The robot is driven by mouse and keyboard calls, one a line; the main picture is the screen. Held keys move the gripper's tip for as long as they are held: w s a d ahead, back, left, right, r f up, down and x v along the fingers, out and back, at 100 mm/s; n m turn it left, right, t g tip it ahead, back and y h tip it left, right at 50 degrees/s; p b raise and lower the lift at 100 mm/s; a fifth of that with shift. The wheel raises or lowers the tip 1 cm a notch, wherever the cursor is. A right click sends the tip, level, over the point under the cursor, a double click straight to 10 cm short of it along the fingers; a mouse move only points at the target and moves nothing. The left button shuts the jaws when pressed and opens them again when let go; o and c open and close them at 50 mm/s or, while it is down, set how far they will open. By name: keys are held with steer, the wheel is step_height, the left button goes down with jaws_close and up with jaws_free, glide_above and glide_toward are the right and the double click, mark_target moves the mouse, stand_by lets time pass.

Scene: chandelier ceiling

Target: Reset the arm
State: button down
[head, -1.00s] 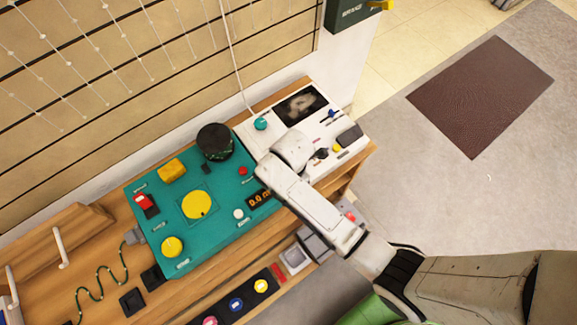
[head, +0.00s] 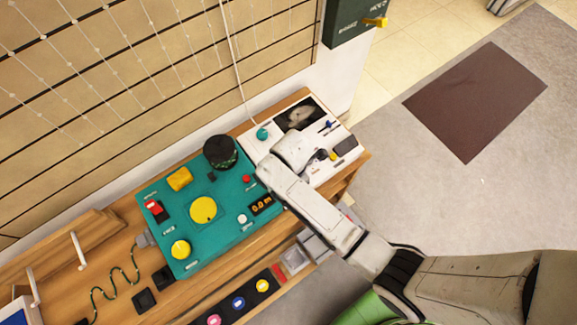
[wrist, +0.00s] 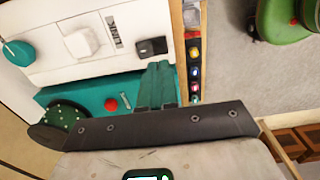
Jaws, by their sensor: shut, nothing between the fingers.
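My arm (head: 310,205) is white and reaches up from the lower right over the bench, across the seam between a teal control panel (head: 228,202) and a white console (head: 338,129). In the head view its rounded end lies over the console's lower left part, and the fingers cannot be made out there. In the wrist view my gripper (wrist: 160,70) shows two teal fingers side by side, shut with nothing between them, in front of the panel and console. I cannot tell whether they touch anything.
The wooden bench carries a dark round canister (head: 220,152), a yellow dial (head: 203,209) and a row of coloured buttons (head: 238,301). A slatted wall (head: 150,90) stands behind. Open floor with a brown mat (head: 475,102) lies to the right.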

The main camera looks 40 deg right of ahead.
steer(key=shift+r, duration=0.35)
stand_by(0.3)
steer(key=s+d+r+m+b, duration=0.2)
steer(key=s+d+r+m, duration=0.2)
steer(key=s+m, duration=0.4)
steer(key=s+d+r+m+t+b, duration=0.1)
steer(key=s+d+r+m+b, duration=0.2)
steer(key=s+m, duration=0.5)
steer(key=r+m, duration=0.1)
steer(key=m, duration=0.1)
steer(key=shift+s+d+m, duration=0.25)
steer(key=shift+d+m, duration=0.15)
